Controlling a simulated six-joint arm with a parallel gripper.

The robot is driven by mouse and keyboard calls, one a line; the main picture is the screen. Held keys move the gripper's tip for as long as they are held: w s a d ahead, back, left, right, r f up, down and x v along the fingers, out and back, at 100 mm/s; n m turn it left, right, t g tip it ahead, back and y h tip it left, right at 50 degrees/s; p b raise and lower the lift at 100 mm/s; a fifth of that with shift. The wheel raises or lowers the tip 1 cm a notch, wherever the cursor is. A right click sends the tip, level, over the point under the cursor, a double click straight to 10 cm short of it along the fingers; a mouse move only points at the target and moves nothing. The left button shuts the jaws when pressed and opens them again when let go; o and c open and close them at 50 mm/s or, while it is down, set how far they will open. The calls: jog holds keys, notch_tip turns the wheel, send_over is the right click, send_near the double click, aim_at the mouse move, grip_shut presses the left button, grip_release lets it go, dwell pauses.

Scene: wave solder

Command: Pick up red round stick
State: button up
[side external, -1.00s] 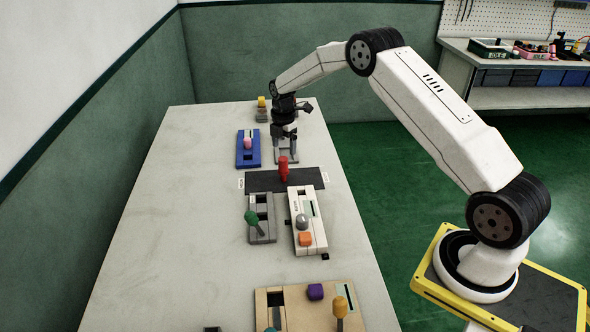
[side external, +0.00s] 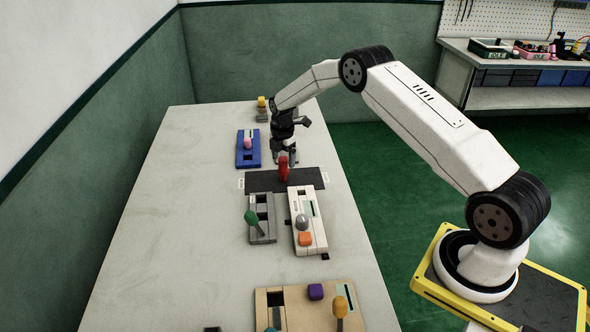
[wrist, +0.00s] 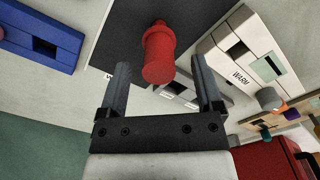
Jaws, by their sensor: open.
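The red round stick (side external: 283,169) stands upright on a dark mat (side external: 257,181) near the middle of the table. In the wrist view the red stick (wrist: 158,54) shows its rounded top, ahead of the fingertips and roughly between their lines. My gripper (side external: 285,158) is just behind the stick in the side view, pointing down, low over the table. In the wrist view my gripper (wrist: 160,70) has its two dark fingers spread with nothing held between them. Whether the fingers overlap the stick in height I cannot tell.
A blue block with a pink knob (side external: 248,148) lies left of my gripper. A grey block with a green lever (side external: 262,218) and a white panel (side external: 308,220) with grey and orange knobs stand nearer. A tan panel (side external: 347,298) is at the front. The table's left side is clear.

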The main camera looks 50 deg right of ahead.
aim_at(283, 170)
jog(key=shift+f, duration=1.4)
grip_shut()
